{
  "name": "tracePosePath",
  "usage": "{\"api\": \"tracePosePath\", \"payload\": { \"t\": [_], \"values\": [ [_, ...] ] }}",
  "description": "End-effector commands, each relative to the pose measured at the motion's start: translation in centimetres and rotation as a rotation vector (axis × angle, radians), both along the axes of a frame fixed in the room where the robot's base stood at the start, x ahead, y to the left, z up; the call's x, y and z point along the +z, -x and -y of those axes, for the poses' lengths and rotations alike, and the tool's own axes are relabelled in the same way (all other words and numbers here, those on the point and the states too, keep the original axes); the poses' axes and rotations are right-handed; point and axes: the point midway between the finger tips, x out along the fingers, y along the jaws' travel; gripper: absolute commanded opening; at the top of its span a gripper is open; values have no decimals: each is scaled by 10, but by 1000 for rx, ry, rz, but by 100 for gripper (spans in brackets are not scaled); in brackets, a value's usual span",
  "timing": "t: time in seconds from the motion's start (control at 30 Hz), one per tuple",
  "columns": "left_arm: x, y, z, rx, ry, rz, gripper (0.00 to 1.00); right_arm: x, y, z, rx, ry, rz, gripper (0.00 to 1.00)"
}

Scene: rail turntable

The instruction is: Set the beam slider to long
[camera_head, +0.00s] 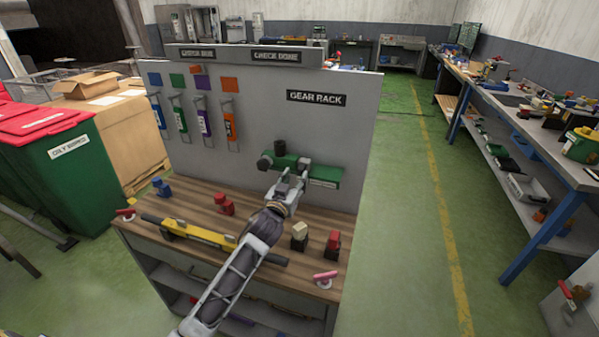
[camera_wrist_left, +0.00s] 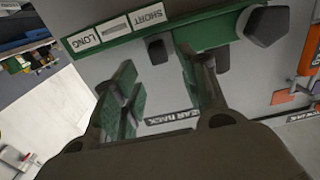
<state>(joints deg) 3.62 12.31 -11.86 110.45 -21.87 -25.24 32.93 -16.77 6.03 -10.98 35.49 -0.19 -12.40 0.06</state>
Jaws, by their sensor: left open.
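A green bar fixture (camera_head: 325,174) is mounted on the grey GEAR RACK panel. In the left wrist view the green bar (camera_wrist_left: 125,48) carries white labels, LONG (camera_wrist_left: 85,40) and SHORT (camera_wrist_left: 149,16), with a small marked plate between them. A small dark tab (camera_wrist_left: 157,51), perhaps the slider's knob, sits at the bar's edge near the SHORT end. My left gripper (camera_head: 290,176) is open in front of the bar. In the wrist view its fingertips (camera_wrist_left: 156,66) lie on either side of the tab; contact cannot be told. My right gripper is out of view.
A dark knob (camera_wrist_left: 268,25) sticks out at the bar's other end. Coloured tools hang on the panel's left. Green floor to the right is open.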

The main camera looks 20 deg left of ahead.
Motion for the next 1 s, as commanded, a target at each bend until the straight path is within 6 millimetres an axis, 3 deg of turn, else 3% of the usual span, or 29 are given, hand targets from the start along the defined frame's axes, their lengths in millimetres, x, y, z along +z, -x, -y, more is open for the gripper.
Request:
{"api": "tracePosePath", "payload": {
  "t": [0.5,1.0],
  "values": [
    [0,-42,1,0,0,0,43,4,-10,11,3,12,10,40],
    [0,-51,2,0,-1,0,43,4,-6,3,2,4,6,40]
  ]
}}
